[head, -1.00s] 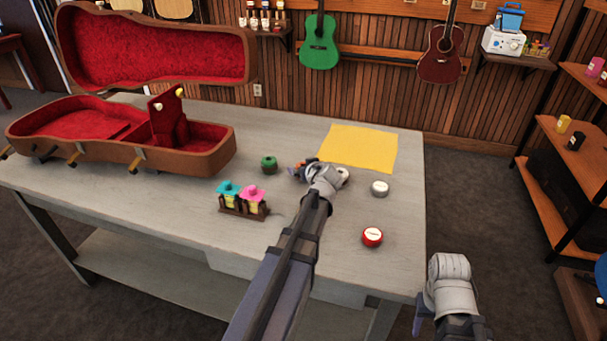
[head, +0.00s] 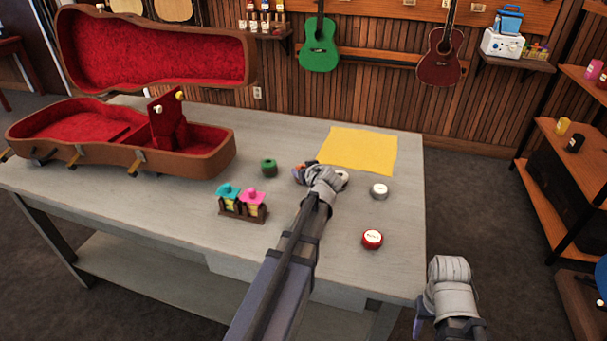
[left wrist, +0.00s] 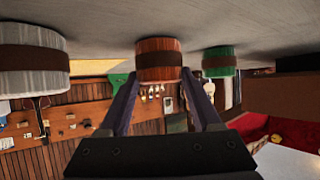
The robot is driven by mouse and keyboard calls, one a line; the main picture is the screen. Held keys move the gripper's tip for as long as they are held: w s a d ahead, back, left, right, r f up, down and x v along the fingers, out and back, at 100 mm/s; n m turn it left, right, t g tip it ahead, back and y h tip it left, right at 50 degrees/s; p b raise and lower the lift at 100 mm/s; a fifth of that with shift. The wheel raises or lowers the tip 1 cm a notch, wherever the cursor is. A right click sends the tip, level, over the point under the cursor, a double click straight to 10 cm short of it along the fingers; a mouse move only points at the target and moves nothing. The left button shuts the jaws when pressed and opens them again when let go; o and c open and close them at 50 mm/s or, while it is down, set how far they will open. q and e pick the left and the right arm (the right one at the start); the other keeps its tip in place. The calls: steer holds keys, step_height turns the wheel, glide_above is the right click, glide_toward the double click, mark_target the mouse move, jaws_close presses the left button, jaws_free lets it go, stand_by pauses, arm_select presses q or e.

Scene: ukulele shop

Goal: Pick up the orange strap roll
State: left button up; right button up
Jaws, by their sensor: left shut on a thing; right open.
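The orange strap roll (left wrist: 158,60) stands between the two fingertips of my left gripper (left wrist: 160,75) in the left wrist view, with a dark band around it. The fingers are shut on its sides. The roll appears to rest on the table, as that upside-down view shows it against the grey top. In the head view my left gripper (head: 308,172) is over the table near the yellow cloth, and the wrist hides most of the roll. My right gripper (head: 418,324) is open at the lower right, off the table's edge, only partly visible.
A green roll (head: 268,168) stands left of my left gripper; a white roll (left wrist: 32,65) stands on its other side. A silver tin (head: 380,190), red tin (head: 372,238), bottle rack (head: 243,208), yellow cloth (head: 360,148) and open red-lined case (head: 120,140) share the table (head: 180,240).

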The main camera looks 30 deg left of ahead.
arm_select(q)
steer(key=shift+r, duration=0.1)
step_height(320, 180, up, 10)
steer(key=p, duration=1)
